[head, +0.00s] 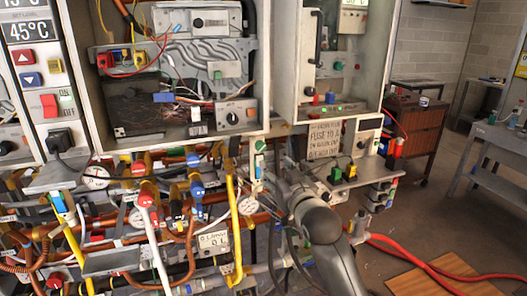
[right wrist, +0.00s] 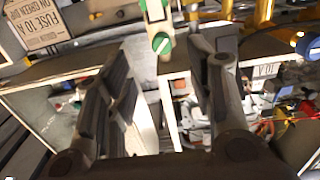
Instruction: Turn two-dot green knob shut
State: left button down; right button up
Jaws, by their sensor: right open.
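A pale strip with green parts (head: 259,160) hangs below the heater cabinets at the centre of the head view. In the right wrist view a round green knob (right wrist: 162,44) sits on this strip, near the top middle. I cannot make out dots on it, so I cannot tell whether it is the two-dot knob. My right gripper (head: 282,172) is just right of the strip in the head view, partly hidden by its own arm. In the right wrist view my right gripper (right wrist: 157,62) is open and empty, with the knob between and beyond its fingertips. My left gripper is not in view.
Pipes, gauges (head: 96,177) and a yellow pipe (head: 236,230) crowd the left and centre. A fuse sign (head: 325,138) and a box with green and yellow knobs (head: 343,188) stand close right of the gripper. A red hose (head: 420,262) lies on the floor at right.

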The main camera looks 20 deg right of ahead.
aim_at(262, 147)
jog(key=shift+w+a+r+p, duration=0.1)
jog(key=shift+w+r+p, duration=0.25)
jog(key=shift+w, duration=1.4)
jog(key=shift+w+a+r+p, duration=0.1)
jog(key=shift+w+p, duration=0.45)
jog(key=shift+w, duration=1.2)
jog(key=shift+w+r+p, duration=0.25)
jog(key=shift+w+p, duration=0.2)
jog(key=shift+w, duration=1.3)
jog(key=c, duration=1)
